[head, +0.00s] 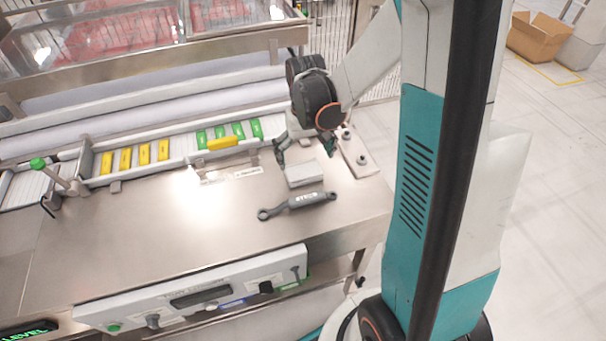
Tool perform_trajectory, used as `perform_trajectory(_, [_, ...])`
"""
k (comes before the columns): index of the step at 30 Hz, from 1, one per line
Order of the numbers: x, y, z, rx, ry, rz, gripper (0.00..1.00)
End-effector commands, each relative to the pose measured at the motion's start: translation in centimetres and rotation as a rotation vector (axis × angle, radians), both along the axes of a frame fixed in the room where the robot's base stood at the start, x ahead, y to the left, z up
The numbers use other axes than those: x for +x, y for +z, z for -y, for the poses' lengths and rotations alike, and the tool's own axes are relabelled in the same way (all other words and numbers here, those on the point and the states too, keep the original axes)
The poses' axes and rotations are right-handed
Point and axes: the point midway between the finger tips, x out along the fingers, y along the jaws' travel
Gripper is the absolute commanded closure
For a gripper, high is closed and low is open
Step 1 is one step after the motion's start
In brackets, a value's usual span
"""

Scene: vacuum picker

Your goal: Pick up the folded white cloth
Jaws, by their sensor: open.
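The folded white cloth (304,174) lies on the steel worktop (170,240), near its right end. It looks like a pale grey-white block with a flat top. My gripper (303,156) is above and just behind the cloth, with its fingers spread apart. One finger is to the left of the cloth's far side and the other is to the right. I cannot tell whether a finger touches the cloth. Nothing shows between the fingers.
A dark grey wrench-like tool (297,205) lies just in front of the cloth. A plate with knobs (353,150) is to its right. Behind runs a channel with yellow bars (125,160) and green bars (219,132). A control panel (195,290) hangs at the front.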

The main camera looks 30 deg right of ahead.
Motion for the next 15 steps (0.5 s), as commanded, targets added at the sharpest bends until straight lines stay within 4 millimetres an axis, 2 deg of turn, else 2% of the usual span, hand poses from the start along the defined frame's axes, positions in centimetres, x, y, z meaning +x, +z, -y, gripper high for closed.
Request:
perform_trajectory(5, [0.1, -0.9, -0.1, 0.000, 0.000, 0.000, 0.00])
perform_trajectory(15, [0.5, -5.3, -0.3, 0.000, 0.001, 0.001, 0.00])
